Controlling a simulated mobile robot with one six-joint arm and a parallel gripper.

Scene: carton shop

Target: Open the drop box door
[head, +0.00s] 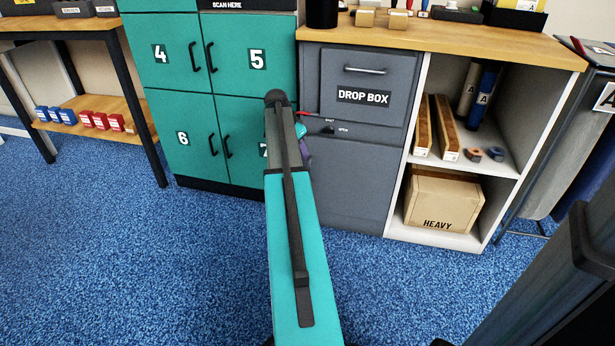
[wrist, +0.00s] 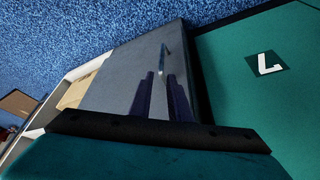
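The drop box door (head: 352,85) is a grey panel with a dark bar handle and a DROP BOX label; it looks closed. Below it is a small red lever (head: 308,114) at the left, beside tiny SHUT and OPEN marks. My gripper is mostly hidden behind my arm in the head view; a purple part of it shows low beside the lever. In the wrist view my gripper (wrist: 163,98) has two dark fingers with a narrow gap, pointing at the grey cabinet front (wrist: 118,82). A thin piece (wrist: 163,58) shows beyond the fingertips; I cannot tell what it is.
Teal lockers (head: 175,125) stand directly left of the grey cabinet. An open shelf (head: 490,160) with a HEAVY carton (head: 442,200) is on its right. A wooden counter (head: 450,42) runs above. Blue carpet (head: 120,260) in front is clear.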

